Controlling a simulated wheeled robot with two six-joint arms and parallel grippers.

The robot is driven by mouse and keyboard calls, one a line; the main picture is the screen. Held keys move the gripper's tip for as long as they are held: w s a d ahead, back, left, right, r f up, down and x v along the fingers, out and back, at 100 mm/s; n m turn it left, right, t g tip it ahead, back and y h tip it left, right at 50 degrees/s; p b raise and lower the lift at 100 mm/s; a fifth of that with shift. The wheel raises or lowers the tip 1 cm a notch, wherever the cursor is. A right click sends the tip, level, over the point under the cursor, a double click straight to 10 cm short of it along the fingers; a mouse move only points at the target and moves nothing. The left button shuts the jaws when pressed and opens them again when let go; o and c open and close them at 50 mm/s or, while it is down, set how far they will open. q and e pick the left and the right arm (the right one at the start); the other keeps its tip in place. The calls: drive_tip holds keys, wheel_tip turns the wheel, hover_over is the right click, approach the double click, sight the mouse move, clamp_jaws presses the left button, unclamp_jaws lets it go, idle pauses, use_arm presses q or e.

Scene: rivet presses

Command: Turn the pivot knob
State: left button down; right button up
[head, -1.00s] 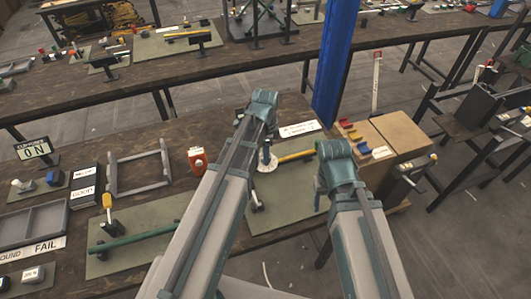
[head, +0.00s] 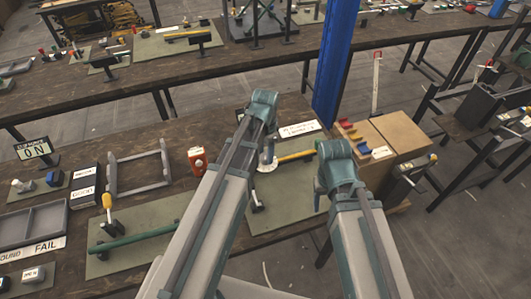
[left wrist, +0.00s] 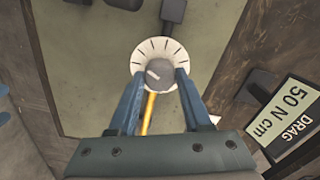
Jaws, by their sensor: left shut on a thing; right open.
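In the head view my left arm hides most of the dial (head: 268,167). My right gripper (head: 318,203) hangs open to the right, partly hidden by its arm.
A "DRAG 50 N cm" sign (left wrist: 285,120) stands beside the green mat (head: 285,195). Cardboard boxes (head: 403,135) with coloured bins and a blue post (head: 336,75) stand at the right. A second fixture with a green bar (head: 135,240) lies left of my left arm.

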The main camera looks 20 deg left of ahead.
sight(265, 155)
use_arm(q)
drive_tip(key=n, duration=0.5)
drive_tip(key=shift+n, duration=0.3)
drive_tip(key=n, duration=0.5)
drive_tip(key=shift+n, duration=0.3)
drive_tip(key=shift+c, duration=1.7)
unclamp_jaws()
drive_tip(key=shift+r, duration=0.1)
wheel_tip(265, 155, up, 14)
drive_tip(key=p, duration=1.3)
drive_tip(key=shift+f+p, duration=0.2)
drive_tip(key=shift+p, duration=0.2)
